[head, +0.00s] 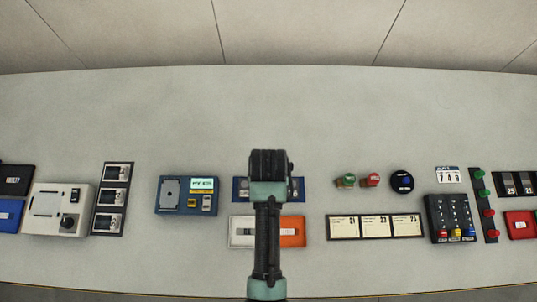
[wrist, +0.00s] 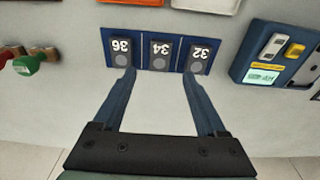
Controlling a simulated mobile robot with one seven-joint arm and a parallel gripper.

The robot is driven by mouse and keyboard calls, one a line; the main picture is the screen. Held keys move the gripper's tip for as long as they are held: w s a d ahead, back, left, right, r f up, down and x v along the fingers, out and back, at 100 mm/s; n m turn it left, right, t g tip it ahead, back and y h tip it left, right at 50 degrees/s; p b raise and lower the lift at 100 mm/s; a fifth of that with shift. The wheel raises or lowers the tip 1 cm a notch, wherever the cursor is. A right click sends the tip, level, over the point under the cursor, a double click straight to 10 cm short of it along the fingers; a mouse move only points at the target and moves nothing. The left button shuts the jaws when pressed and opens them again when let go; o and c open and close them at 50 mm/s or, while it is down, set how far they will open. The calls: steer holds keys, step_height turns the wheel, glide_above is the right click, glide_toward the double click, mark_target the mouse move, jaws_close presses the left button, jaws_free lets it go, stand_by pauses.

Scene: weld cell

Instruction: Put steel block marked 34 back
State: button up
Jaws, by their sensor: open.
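A blue board (wrist: 142,64) lies upside down in the wrist view, with three dark grey pieces side by side. The piece marked 34 (wrist: 160,56) is in the middle, between the piece marked 36 (wrist: 122,55) and the piece marked 32 (wrist: 199,58). I cannot tell how far each stands up from the board. My gripper (wrist: 159,75) is open and empty, its fingertips wide apart by the board's near edge, near the 36 and 32 pieces. In the head view my gripper (head: 268,160) and arm hide the board's middle.
A white and orange tray (head: 292,231) lies in front of the board. Green and red knobs (head: 359,181) and a black round piece (head: 402,182) are to the right. The bench behind is clear.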

steer(key=w+r+t, duration=0.4)
steer(key=w+r, duration=0.2)
steer(key=r, duration=0.7)
steer(key=w+r+t, duration=0.5)
steer(key=w+r, duration=0.2)
steer(key=r, duration=0.6)
steer(key=w+r+t, duration=0.4)
steer(key=w+r, duration=0.2)
steer(key=r, duration=0.7)
step_height(320, 180, up, 16)
steer(key=s+t, duration=0.2)
steer(key=t, duration=0.3)
steer(key=s+r+t, duration=0.4)
steer(key=s+r, duration=0.2)
steer(key=r, duration=0.3)
steer(key=s+r+t, duration=0.4)
steer(key=s+r, duration=0.2)
steer(key=r, duration=0.3)
steer(key=shift+r, duration=0.3)
steer(key=shift+d, duration=0.1)
